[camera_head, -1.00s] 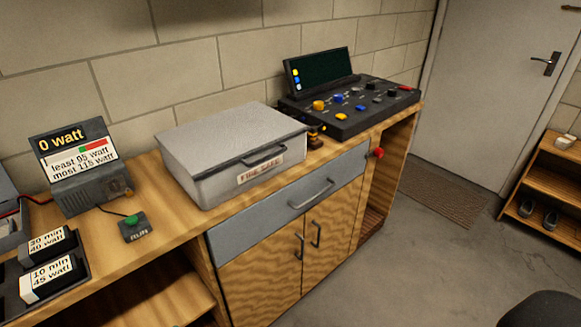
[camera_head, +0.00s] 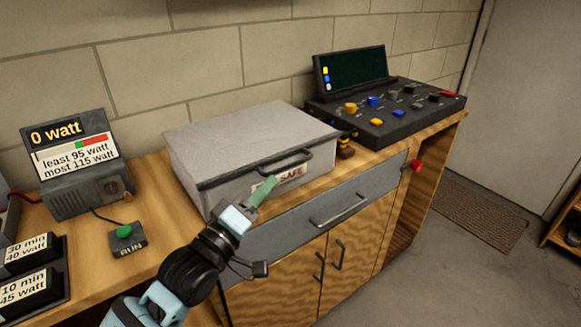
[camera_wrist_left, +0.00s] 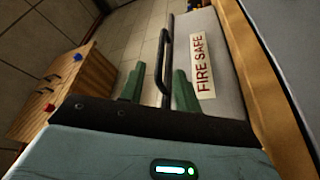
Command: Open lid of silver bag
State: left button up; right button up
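The silver bag (camera_head: 250,138) is a box-shaped grey case on the wooden bench, with its lid closed. A dark handle (camera_head: 286,163) runs along its front top edge, above a "FIRE SAFE" label (camera_wrist_left: 203,66). My left gripper (camera_head: 262,190) is in front of the case, just below the handle, and covers part of the label. In the left wrist view, its two green fingers (camera_wrist_left: 159,88) are apart, and the dark handle (camera_wrist_left: 166,58) appears between them. I cannot tell whether the fingers touch it. My right gripper is not in view.
A control panel (camera_head: 385,115) with a screen stands right of the case. A watt display (camera_head: 72,160) and a green run button (camera_head: 125,236) stand left. Labelled black battery packs (camera_head: 35,290) sit at the front left. A drawer (camera_head: 320,205) is shut below the case.

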aim_at(285, 168)
pick_arm(q)
jog(key=x, duration=0.7)
jog(key=shift+w+d+r, duration=0.1)
jog(key=shift+w+d, duration=0.05)
jog(key=shift+w, duration=0.05)
grip_shut()
